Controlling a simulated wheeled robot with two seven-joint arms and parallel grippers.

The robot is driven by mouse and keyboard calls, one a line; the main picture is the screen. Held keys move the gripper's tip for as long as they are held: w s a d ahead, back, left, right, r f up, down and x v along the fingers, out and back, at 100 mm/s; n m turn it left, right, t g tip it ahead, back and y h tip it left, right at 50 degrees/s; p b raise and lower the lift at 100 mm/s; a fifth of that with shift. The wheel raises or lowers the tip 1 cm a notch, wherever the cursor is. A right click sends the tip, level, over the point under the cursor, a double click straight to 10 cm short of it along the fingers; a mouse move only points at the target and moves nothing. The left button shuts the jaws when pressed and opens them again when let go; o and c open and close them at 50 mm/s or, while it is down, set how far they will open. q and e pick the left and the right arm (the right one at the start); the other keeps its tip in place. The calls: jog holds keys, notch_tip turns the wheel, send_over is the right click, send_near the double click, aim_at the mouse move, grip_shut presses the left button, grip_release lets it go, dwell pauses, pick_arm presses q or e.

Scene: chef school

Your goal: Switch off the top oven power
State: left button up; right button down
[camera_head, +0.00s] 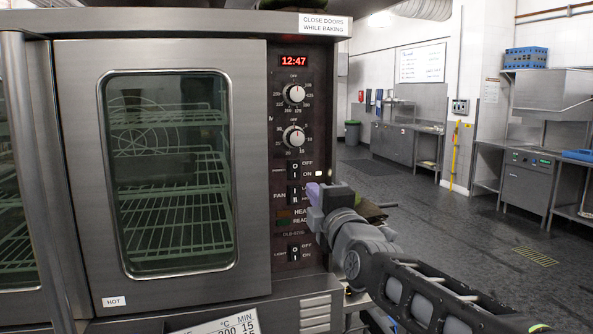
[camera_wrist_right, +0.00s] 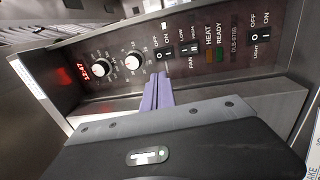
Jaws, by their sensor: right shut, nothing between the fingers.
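The top oven (camera_head: 60,170) has a dark control panel on the right of its glass door. Its power switch (camera_head: 294,171) is a black rocker with OFF above and ON below, and a small white light (camera_head: 318,173) glows beside ON. The switch also shows in the wrist view (camera_wrist_right: 165,51). My right gripper (camera_head: 316,194) is shut and empty, with its purple fingertips in front of the panel near the fan switch (camera_head: 293,195). In the wrist view the closed fingers (camera_wrist_right: 157,93) point at the panel just below the power switch. Contact cannot be told. My left gripper is out of view.
Two knobs (camera_head: 294,94) and a red clock reading 12:47 (camera_head: 294,61) sit higher on the panel. The light switch (camera_head: 294,253) is lower down. Open floor (camera_head: 480,215) lies to the right, with steel counters (camera_head: 408,145) further back.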

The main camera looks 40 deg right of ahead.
aim_at(293, 165)
jog(key=p+x, duration=0.4)
jog(key=x, duration=0.7)
jog(key=shift+w+d+r, duration=0.1)
jog(key=shift+w, duration=0.3)
jog(key=shift+w+d+p, duration=0.2)
jog(key=shift+w+p, duration=0.15)
jog(key=shift+w, duration=0.15)
jog(key=shift+w+r, duration=0.2)
jog(key=shift+r, duration=0.05)
jog(key=shift+s, duration=0.15)
jog(key=shift+f, duration=0.1)
